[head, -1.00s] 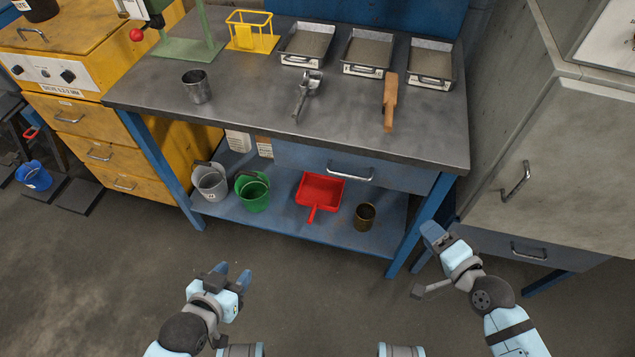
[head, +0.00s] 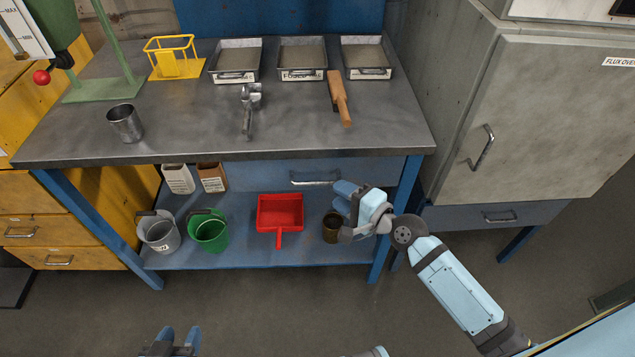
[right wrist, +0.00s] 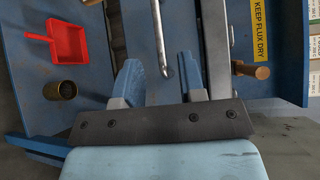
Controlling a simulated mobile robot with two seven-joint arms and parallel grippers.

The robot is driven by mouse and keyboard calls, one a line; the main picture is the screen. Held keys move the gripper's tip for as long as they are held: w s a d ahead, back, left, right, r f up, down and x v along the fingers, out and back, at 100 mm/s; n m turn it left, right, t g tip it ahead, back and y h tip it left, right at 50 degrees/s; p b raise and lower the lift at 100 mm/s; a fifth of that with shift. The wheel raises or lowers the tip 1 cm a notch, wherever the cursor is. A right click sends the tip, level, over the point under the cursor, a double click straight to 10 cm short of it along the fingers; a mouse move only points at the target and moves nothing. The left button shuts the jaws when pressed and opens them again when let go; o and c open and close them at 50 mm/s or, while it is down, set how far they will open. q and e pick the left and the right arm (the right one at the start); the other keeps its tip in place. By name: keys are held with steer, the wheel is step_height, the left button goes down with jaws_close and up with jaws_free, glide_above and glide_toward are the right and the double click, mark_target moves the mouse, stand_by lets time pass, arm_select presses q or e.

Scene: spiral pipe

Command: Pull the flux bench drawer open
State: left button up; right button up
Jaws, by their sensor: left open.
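The flux bench drawer (head: 262,175) is a blue front under the grey bench top in the head view, and it looks shut. Its metal bar handle (head: 315,180) runs level across the front. My right gripper (head: 343,196) is just below and right of the handle. In the right wrist view its two blue fingers (right wrist: 160,82) are apart, with the handle bar (right wrist: 160,35) in the gap between them; I cannot tell whether they touch it. My left gripper (head: 178,342) is open and empty at the bottom edge of the head view, away from the bench.
The lower shelf holds a grey bucket (head: 159,232), a green bucket (head: 209,231), a red dustpan (head: 280,212) and a brass cup (head: 332,227) close to my right gripper. A blue bench leg (head: 382,250) and grey cabinet (head: 540,110) stand right. Floor in front is clear.

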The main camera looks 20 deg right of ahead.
mark_target(321, 184)
steer(key=x, duration=0.7)
steer(key=shift+w+b, duration=0.1)
steer(key=shift+b, duration=0.2)
jaws_close()
